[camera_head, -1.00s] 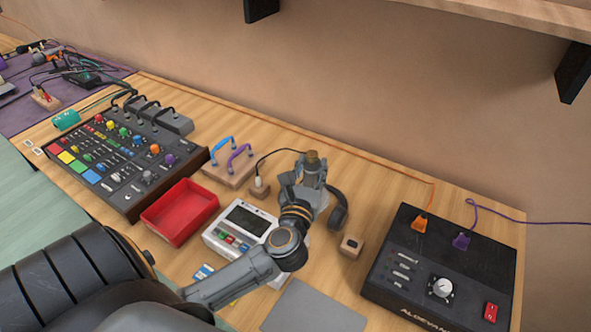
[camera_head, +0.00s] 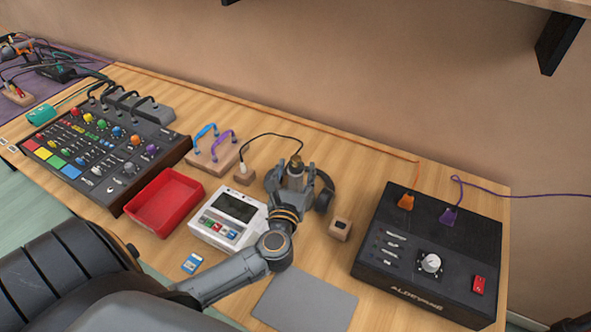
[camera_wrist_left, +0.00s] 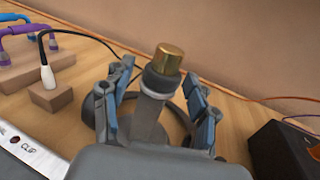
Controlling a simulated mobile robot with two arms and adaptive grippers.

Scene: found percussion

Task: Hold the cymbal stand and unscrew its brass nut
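The brass nut (camera_wrist_left: 168,60) sits at the top of the cymbal stand (camera_wrist_left: 150,118), above a dark collar. In the head view the nut (camera_head: 296,163) shows just above my left gripper (camera_head: 294,178). In the left wrist view my left gripper (camera_wrist_left: 158,105) has its fingers spread on either side of the stand's grey post, below the nut. A gap shows between each finger and the post, so it looks open. My right gripper is in neither view.
Dark headphones (camera_head: 325,198) lie close behind the stand. A white-topped device (camera_head: 218,228), a wooden block with a plug (camera_head: 245,174), a small wooden block (camera_head: 340,229) and a large black box (camera_head: 400,265) stand around it. A red tray (camera_head: 150,220) is left. A grey mat (camera_head: 310,300) is bare.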

